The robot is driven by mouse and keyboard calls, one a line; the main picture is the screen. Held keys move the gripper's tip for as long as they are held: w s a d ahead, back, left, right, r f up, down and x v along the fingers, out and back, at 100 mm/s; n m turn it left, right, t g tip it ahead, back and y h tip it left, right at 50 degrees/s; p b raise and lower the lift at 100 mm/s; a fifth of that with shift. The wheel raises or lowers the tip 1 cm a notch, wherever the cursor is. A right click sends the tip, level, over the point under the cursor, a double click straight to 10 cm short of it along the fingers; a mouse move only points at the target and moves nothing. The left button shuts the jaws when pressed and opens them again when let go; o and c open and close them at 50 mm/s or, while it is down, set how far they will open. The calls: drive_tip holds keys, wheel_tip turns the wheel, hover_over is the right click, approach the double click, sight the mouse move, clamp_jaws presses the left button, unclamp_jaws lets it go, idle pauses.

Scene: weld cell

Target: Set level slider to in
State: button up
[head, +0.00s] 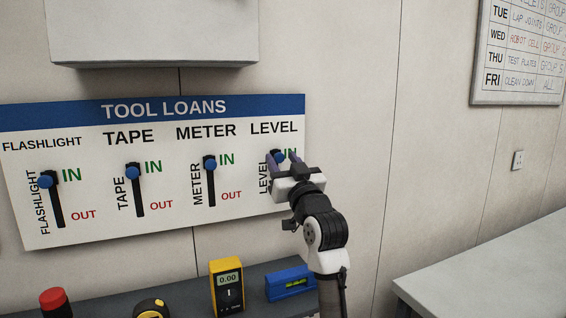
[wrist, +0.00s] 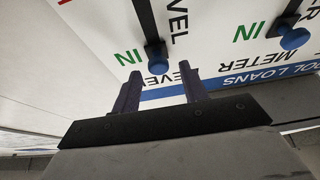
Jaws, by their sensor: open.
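The level slider's blue knob (head: 278,155) is on the right of the tool loans board (head: 245,221). It sits at the upper end of its slot, beside the green IN; my gripper hides the lower slot. The wrist view is upside down and shows the knob (wrist: 157,66) at the slot's IN end. My gripper (head: 282,158) is open in front of the board, fingers pointing at it. In the wrist view the fingertips (wrist: 160,76) are on either side of the knob's line; I cannot tell whether they touch it.
The flashlight (head: 45,177), tape (head: 133,171) and meter (head: 210,162) knobs are all at their IN ends. Below, a shelf holds a yellow meter (head: 228,283), a blue level (head: 290,283), a tape measure (head: 152,308) and a red-topped item (head: 54,300). A grey box (head: 155,35) hangs above.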

drive_tip(key=b+v, duration=0.4)
drive_tip(key=v, duration=0.9)
drive_tip(key=shift+b, duration=0.3)
drive_tip(key=shift+s, duration=0.15)
